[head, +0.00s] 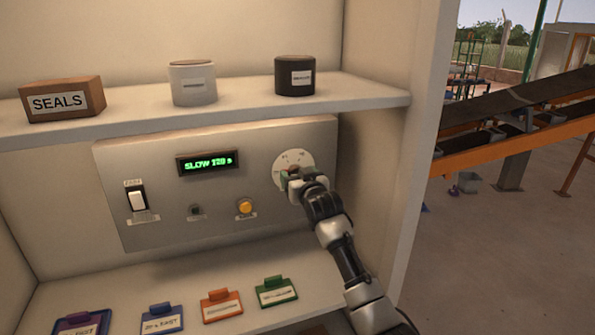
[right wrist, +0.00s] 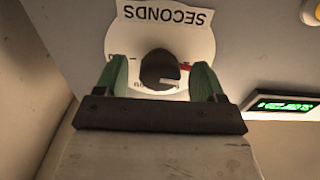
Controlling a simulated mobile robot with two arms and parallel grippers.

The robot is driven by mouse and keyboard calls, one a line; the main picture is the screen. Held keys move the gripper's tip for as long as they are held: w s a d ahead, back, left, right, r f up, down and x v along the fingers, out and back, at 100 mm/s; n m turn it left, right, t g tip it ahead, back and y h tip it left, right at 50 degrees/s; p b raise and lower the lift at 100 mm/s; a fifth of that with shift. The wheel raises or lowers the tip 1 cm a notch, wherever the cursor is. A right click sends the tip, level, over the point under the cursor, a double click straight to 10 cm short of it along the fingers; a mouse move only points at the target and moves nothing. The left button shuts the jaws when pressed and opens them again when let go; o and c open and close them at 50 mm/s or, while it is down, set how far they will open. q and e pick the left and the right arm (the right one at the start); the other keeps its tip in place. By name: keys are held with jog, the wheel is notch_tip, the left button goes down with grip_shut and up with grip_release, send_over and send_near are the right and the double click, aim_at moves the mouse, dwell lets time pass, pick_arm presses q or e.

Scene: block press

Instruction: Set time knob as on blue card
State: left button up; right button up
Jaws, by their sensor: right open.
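The time knob (right wrist: 160,70) is a dark round knob on a white dial (right wrist: 195,45) marked SECONDS, which appears upside down in the right wrist view. In the head view the dial (head: 292,157) is at the right of the grey panel. My right gripper (right wrist: 166,80) is open, with one green finger on each side of the knob; I cannot tell whether they touch it. In the head view the gripper (head: 294,180) covers much of the knob. The display (head: 207,162) reads SLOW 120 s. The blue card (head: 161,320) lies on the lower shelf; its print seems to read 20 s FAST.
A purple card (head: 83,325), an orange card (head: 221,305) and a green card (head: 275,291) lie beside the blue one. A cabinet side wall (head: 400,190) stands right of my arm.

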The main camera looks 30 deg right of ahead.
jog(key=shift+w, duration=0.3)
jog(key=shift+c, duration=0.5)
jog(key=c, duration=0.8)
jog(key=shift+n, duration=0.8)
jog(key=shift+c, duration=0.2)
jog(key=o, duration=0.9)
jog(key=shift+o, duration=0.2)
